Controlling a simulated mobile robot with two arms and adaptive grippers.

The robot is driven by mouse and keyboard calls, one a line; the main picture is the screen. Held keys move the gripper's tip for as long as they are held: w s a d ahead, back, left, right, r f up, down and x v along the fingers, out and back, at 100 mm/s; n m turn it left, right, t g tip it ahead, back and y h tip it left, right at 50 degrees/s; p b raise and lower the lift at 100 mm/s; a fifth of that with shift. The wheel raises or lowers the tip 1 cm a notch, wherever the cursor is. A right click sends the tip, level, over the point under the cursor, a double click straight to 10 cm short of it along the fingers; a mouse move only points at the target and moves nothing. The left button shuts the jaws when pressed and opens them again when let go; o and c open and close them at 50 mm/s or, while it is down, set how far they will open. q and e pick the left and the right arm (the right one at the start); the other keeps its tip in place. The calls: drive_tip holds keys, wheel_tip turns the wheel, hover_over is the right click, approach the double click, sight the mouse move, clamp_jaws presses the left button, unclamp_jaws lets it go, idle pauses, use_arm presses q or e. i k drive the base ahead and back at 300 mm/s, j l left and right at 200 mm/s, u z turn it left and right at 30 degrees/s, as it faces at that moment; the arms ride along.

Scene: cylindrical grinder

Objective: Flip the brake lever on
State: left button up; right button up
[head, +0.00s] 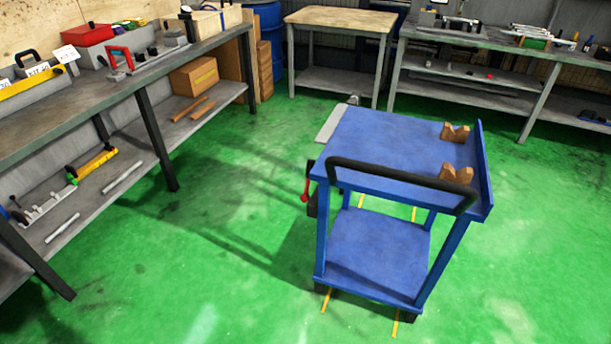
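A blue two-level cart (385,138) with a black push handle (400,178) stands on the green floor, right of the middle in the head view. A small lever with a red grip (306,190) hangs on a dark mount at the cart's left near side, its red end pointing down. I take it to be the brake lever. Neither of my grippers shows in the view.
Two wooden V-shaped blocks (455,132) stand on the cart's top. A long grey workbench (95,108) with tools runs along the left. A wood-topped table (338,18) and another bench stand at the back. The floor (200,255) between the cart and left bench is clear.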

sight(306, 197)
drive_tip(key=j+z, duration=0.2)
drive_tip(key=j, duration=0.3)
drive_tip(key=i+l+u, duration=0.3)
drive_tip(key=l, duration=0.25)
drive_tip(key=i+l+u, duration=0.35)
drive_tip(key=l, duration=0.3)
